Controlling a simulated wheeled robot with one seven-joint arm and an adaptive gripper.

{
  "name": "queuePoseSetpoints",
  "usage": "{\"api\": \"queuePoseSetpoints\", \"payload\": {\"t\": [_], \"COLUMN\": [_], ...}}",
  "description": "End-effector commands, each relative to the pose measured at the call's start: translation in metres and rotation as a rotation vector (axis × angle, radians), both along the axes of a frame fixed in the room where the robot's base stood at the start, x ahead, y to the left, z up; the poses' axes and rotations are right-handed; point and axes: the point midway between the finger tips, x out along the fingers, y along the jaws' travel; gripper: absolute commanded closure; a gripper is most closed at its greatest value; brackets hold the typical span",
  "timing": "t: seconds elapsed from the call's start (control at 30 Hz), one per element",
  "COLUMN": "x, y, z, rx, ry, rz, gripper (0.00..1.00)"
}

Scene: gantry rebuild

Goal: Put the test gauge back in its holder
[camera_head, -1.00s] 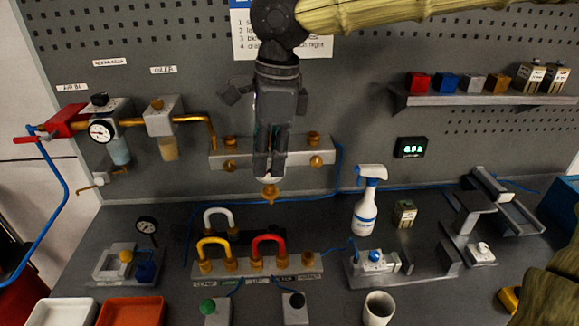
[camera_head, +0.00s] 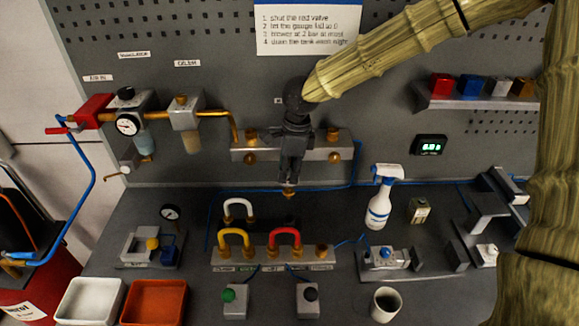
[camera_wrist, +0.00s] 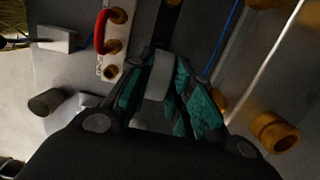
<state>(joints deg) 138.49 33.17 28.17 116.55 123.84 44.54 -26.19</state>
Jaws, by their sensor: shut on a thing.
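My gripper (camera_head: 289,180) is in front of the wall manifold (camera_head: 318,148), pointing down, above the back of the bench. It is shut on a small piece. A brass tip (camera_head: 289,193) shows below the fingers. In the wrist view a light grey part (camera_wrist: 160,76) sits between the teal-padded fingers (camera_wrist: 165,100). No dial face shows on the held piece, so I cannot tell whether it is the test gauge. A black gauge with a white dial (camera_head: 170,212) stands upright at the bench's back left, behind a small grey fixture (camera_head: 137,264). I cannot tell which part is the holder.
A spray bottle (camera_head: 379,205) stands to the right, a cup (camera_head: 385,304) in front. White (camera_head: 90,300) and orange (camera_head: 153,301) trays are front left.

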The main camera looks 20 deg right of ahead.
Motion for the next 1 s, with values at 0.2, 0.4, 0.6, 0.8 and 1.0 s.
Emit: {"api": "queuePoseSetpoints", "payload": {"t": [0.2,0.4,0.6,0.8,1.0], "x": [0.005,0.005,0.004,0.004,0.004], "y": [-0.004,-0.004,-0.004,-0.004,-0.004], "z": [-0.013,-0.020,-0.034,-0.048,-0.059], "rx": [-0.003,-0.003,-0.004,-0.004,-0.004], "ry": [-0.002,-0.002,-0.002,-0.001,-0.001], "rz": [0.003,0.003,0.004,0.003,0.003], "gripper": [1.00,1.00,1.00,1.00,1.00]}}
